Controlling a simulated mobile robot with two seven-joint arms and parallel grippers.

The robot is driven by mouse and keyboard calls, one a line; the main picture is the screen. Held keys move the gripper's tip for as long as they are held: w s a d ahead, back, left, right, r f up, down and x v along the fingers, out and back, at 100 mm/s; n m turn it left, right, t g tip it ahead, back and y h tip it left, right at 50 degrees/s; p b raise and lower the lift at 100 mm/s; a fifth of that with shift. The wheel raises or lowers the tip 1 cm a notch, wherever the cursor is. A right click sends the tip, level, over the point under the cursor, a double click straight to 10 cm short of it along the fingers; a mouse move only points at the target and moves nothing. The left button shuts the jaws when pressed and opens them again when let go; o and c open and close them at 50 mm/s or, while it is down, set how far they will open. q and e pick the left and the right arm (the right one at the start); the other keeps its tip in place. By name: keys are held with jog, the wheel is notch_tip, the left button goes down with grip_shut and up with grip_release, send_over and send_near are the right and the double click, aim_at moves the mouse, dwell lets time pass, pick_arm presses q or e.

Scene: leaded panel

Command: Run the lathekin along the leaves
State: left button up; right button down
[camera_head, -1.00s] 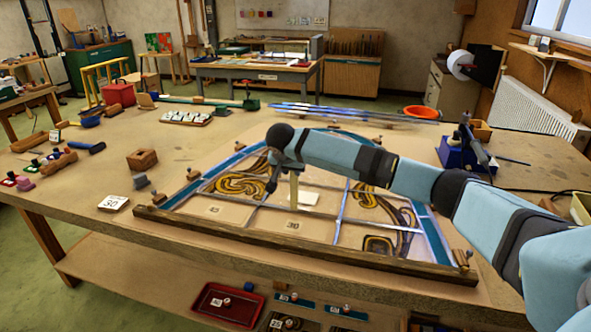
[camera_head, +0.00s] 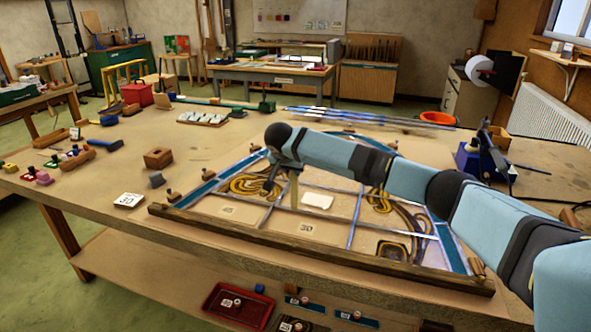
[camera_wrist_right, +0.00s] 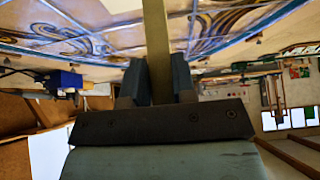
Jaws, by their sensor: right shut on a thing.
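The leaded panel (camera_head: 345,238) lies on the bench, with grey strips crossing pale and brown-swirled pieces inside a blue border. My right gripper (camera_head: 286,172) is above the panel's middle-left part and is shut on a pale wooden stick, the lathekin (camera_head: 294,192). The lathekin points down towards the panel; I cannot tell whether its tip touches a lead strip. In the right wrist view the lathekin (camera_wrist_right: 157,40) runs up from between the two fingers (camera_wrist_right: 157,85) to the panel. My left gripper is not in view.
A dark wooden batten (camera_head: 320,252) borders the panel's front. A wooden block (camera_head: 158,158), a white "30" card (camera_head: 129,200) and several small coloured pots lie to the left. A blue tool stand (camera_head: 480,160) is at the right. A red tray (camera_head: 238,305) sits on the lower shelf.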

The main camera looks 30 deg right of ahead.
jog(key=w+a+b, duration=0.1)
jog(key=w+a, duration=0.3)
jog(key=w, duration=0.1)
jog(key=shift+a+b, duration=0.15)
jog(key=shift+b, duration=0.15)
dwell(0.6)
notch_tip(320, 180, up, 5)
jog(key=p, duration=0.3)
dwell(0.4)
dwell(0.4)
